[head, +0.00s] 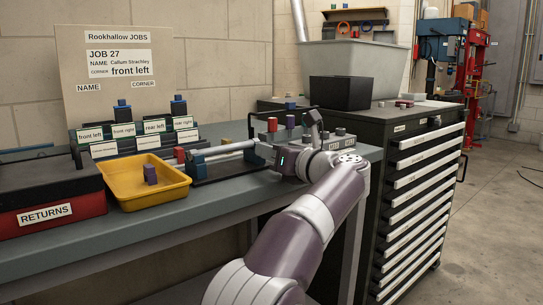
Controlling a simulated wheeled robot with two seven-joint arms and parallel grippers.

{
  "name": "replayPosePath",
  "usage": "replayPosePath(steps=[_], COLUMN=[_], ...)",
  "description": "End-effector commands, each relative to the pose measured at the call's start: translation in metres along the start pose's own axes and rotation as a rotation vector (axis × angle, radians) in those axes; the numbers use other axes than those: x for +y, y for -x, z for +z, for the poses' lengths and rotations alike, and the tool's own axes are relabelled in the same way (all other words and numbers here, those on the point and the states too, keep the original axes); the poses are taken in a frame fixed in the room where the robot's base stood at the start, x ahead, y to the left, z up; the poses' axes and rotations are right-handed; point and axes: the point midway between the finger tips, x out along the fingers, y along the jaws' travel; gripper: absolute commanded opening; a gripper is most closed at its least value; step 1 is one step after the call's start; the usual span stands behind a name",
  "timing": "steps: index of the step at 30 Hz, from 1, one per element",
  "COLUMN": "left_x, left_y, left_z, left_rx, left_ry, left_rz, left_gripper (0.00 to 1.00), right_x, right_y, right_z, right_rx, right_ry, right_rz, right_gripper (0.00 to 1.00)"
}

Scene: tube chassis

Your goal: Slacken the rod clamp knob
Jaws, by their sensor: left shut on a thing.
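A pale rod (222,150) lies across a dark fixture (205,172) on the bench, with a blue block at its left end. My left gripper (264,152) is at the rod's right end, its fingers pointing left. It is shut at the clamp there; the rod clamp knob is hidden by the gripper, so its turn cannot be seen. My right gripper is not in view.
A yellow tray (127,201) holds a purple block (150,174). A RETURNS box (85,211) stands left. Labelled holders (90,135) stand behind, below a job board (120,65). A drawer cabinet (425,190) carrying a grey bin (350,60) stands right.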

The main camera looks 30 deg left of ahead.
Motion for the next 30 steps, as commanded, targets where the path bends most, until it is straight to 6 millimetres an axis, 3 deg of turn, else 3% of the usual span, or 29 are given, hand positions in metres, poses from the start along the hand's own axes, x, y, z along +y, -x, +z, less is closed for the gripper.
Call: replayPosePath(steps=[11,12,14,15,24,26,30], left_x=[0.000,0.000,0.000,0.000,0.000,0.000,0.000], left_y=[0.000,0.000,0.000,0.000,0.004,0.012,0.047], left_z=[0.000,0.000,0.000,0.000,0.001,0.002,0.004], left_rx=[0.000,0.000,0.000,0.000,0.000,0.000,-0.001], left_ry=[0.005,0.005,0.005,0.005,0.004,0.005,0.003], left_rz=[0.000,0.000,0.000,0.000,-0.001,-0.002,-0.005], left_gripper=[0.00,0.28,0.47,0.50,0.50,0.50,0.50], right_x=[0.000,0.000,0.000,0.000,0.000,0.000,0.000], right_y=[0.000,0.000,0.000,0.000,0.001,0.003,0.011], right_z=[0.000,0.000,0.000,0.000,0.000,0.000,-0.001], right_rx=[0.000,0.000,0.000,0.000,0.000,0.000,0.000], right_ry=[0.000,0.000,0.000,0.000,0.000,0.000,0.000], right_rz=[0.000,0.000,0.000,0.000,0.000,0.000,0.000], right_gripper=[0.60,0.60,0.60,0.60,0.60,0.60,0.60])
